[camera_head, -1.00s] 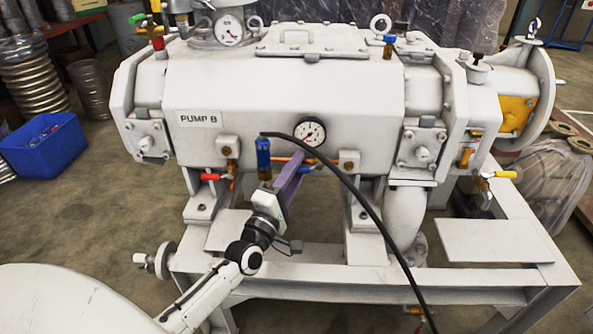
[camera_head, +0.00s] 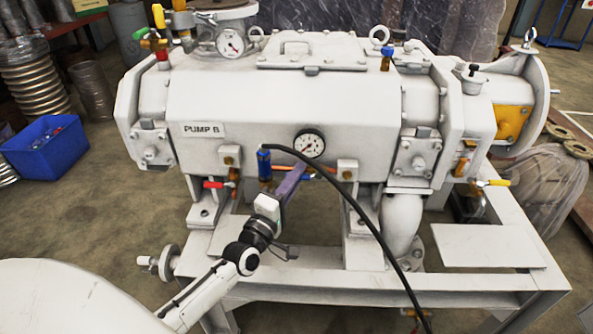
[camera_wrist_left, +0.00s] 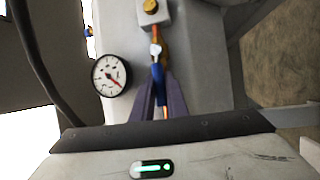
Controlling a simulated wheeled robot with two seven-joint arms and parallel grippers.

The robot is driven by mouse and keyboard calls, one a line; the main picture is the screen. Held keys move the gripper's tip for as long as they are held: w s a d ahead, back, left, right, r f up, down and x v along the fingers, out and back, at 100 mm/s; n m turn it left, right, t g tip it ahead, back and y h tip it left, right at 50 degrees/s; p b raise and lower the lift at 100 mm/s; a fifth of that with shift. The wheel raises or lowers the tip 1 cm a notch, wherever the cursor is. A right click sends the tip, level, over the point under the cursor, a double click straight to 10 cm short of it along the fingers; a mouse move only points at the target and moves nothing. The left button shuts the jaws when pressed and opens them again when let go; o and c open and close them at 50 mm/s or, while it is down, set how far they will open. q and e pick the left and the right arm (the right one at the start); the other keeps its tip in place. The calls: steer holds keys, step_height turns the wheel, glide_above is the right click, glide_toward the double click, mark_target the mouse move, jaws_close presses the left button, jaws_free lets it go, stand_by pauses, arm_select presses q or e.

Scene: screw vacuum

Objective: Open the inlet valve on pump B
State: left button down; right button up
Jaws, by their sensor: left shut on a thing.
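Pump B (camera_head: 300,100) is a large white machine with a "PUMP B" label on its front. My left gripper (camera_head: 298,173) reaches its lower front, just below the dial gauge (camera_head: 309,144). In the left wrist view, the purple fingers (camera_wrist_left: 161,95) are shut on a blue valve handle (camera_wrist_left: 158,76). This handle lies by a copper pipe, below a pale block with a brass plug (camera_wrist_left: 150,6). In the head view the fingers mostly hide the handle. A red-handled valve (camera_head: 214,185) sits left of my gripper, and a yellow-handled one (camera_head: 497,183) far right. My right gripper is not in view.
A black hose (camera_head: 355,205) runs from a blue fitting (camera_head: 264,163) beside my gripper and hangs down in front of the pump. The white steel frame (camera_head: 330,285) lies below. A blue bin (camera_head: 44,147) stands on the floor at left.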

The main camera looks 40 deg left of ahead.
arm_select(q)
steer(key=c, duration=1.7)
jaws_free()
steer(key=shift+c, duration=0.2)
steer(key=shift+s, duration=0.1)
steer(key=p+v, duration=0.1)
steer(key=v, duration=0.9)
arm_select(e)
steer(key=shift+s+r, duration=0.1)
arm_select(q)
steer(key=shift+d, duration=0.1)
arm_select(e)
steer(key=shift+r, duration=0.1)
